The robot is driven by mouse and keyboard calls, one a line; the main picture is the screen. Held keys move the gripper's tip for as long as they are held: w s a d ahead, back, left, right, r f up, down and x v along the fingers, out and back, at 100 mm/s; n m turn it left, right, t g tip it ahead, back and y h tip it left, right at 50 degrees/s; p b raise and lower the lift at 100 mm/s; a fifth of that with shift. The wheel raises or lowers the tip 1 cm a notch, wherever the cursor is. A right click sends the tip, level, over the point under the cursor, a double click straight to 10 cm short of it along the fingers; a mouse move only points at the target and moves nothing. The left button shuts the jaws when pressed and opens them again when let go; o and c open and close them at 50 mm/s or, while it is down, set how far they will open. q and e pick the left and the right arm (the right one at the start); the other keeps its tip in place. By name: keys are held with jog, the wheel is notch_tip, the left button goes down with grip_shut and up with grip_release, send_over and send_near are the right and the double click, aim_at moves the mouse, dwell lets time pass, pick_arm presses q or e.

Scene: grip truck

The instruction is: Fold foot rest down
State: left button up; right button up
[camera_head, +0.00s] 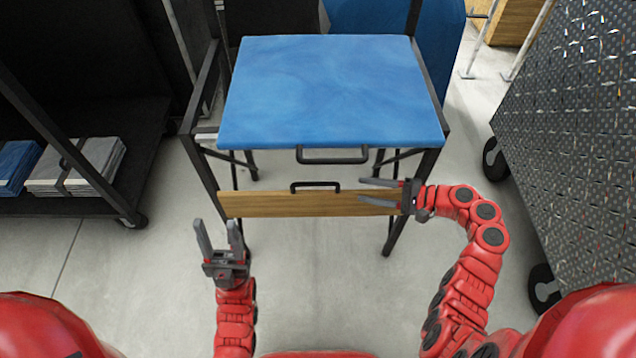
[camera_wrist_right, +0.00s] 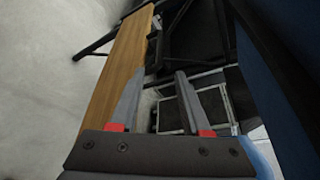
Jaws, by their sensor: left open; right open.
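The wooden foot rest (camera_head: 270,205) is a narrow board with a dark handle (camera_head: 315,186) on its upper edge, set low across the front of a black-framed seat. The blue seat panel (camera_head: 330,90) above has its own dark handle (camera_head: 332,158). My right gripper (camera_head: 370,191) is open at the right end of the foot rest, its fingers pointing left. In the right wrist view the foot rest (camera_wrist_right: 122,75) lies beside the left finger, and the space between the fingers (camera_wrist_right: 158,95) looks empty. My left gripper (camera_head: 219,238) is open and empty, below and in front of the foot rest's left end.
A diamond-plate metal box (camera_head: 580,130) on casters stands close at the right. A dark shelf cart (camera_head: 80,100) with a bundle of grey cloths (camera_head: 85,165) stands at the left. The grey floor (camera_head: 320,270) in front of the seat is clear between my arms.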

aim_at(328, 185)
jog(key=b+x, duration=0.1)
jog(key=x, duration=1.2)
jog(key=shift+b, duration=0.35)
jog(key=shift+c, duration=0.2)
grip_shut()
dwell(0.4)
